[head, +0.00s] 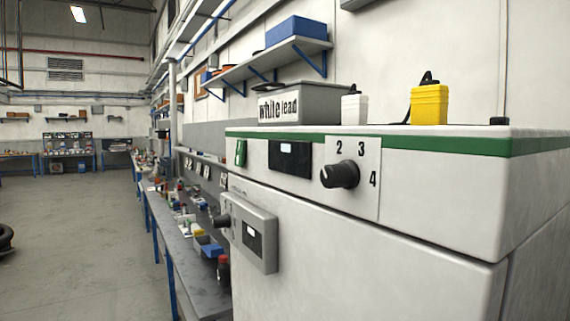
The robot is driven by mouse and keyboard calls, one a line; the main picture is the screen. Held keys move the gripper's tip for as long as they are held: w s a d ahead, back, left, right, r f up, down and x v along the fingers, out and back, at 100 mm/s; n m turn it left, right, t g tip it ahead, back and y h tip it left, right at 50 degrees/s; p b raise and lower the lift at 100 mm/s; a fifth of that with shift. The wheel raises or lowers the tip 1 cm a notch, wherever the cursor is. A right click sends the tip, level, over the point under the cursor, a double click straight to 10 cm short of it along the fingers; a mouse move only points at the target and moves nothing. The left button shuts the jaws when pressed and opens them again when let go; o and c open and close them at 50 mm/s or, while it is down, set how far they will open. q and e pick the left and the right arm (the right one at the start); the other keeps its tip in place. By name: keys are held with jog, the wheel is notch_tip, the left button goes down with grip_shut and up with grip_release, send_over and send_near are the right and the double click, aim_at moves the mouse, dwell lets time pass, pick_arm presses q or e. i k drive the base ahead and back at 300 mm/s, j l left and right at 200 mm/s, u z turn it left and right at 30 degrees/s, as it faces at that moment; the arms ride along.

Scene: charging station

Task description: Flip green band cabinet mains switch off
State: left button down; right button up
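The white cabinet (370,245) with a green band (450,143) along its top edge fills the right of the head view. A small green switch (241,153) sits at the left end of its front panel; it is too small to tell which way it is set. To its right are a dark display window (290,158) and a black rotary knob (340,175) beside the numbers 2, 3 and 4. Neither of my grippers is in view.
On the cabinet top stand a grey box marked "white lead" (300,104), a white block (354,109) and a yellow block (429,104). A grey box (252,236) with a knob juts from the cabinet front. A cluttered bench (185,240) runs behind; floor at left is mostly clear.

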aim_at(241, 144)
jog(key=k+j+z, duration=0.1)
jog(key=j+z, duration=0.25)
jog(key=j, duration=0.35)
jog(key=i+j+z, duration=0.25)
jog(key=j, duration=1.6)
jog(key=j+z, duration=0.3)
jog(key=j, duration=1.55)
jog(key=k, duration=0.05)
